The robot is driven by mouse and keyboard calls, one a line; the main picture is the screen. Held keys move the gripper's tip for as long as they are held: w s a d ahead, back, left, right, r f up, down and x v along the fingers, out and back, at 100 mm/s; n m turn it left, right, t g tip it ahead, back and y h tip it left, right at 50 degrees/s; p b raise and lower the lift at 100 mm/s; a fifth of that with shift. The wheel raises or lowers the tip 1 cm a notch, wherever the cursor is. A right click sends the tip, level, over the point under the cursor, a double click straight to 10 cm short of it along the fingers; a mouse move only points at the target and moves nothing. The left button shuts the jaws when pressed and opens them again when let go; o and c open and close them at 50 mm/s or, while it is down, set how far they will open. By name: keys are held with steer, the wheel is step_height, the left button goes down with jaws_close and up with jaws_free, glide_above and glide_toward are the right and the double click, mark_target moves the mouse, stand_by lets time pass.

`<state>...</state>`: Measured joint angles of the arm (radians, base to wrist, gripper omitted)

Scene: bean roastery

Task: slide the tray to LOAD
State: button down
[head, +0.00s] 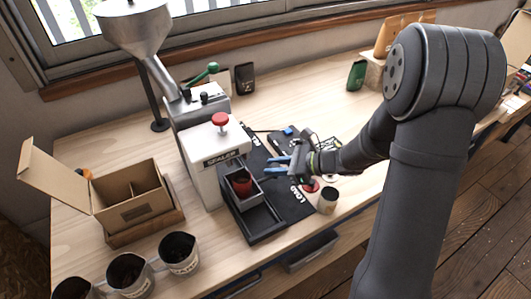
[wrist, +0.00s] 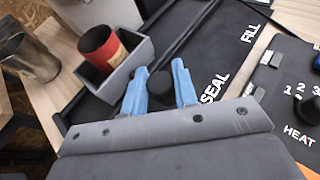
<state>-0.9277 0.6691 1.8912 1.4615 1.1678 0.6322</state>
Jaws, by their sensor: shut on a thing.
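The tray is a small grey open box (head: 232,203) in a dark slide channel (head: 265,222) beside the white sealing machine (head: 200,165). A red cup (head: 242,184) stands inside it. In the wrist view the tray (wrist: 140,55) and cup (wrist: 104,48) are at upper left. My gripper (head: 272,164) has blue fingers. In the wrist view my gripper (wrist: 158,76) is shut on the tray's black knob (wrist: 160,86), level with the SEAL label (wrist: 213,88). The LOAD label (head: 295,194) is nearer the front edge; the channel there is empty.
The sealer has a red button (head: 220,119) on top. An open carton (head: 128,202) and several metal cups (head: 180,254) are at left. A control panel (wrist: 295,95) lies beside the channel.

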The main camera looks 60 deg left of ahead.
steer(key=shift+d, duration=1.45)
steer(key=c, duration=1.1)
jaws_free()
steer(key=shift+c, duration=0.2)
steer(key=shift+w, duration=0.1)
steer(key=v, duration=1.7)
steer(key=shift+d+r, duration=0.15)
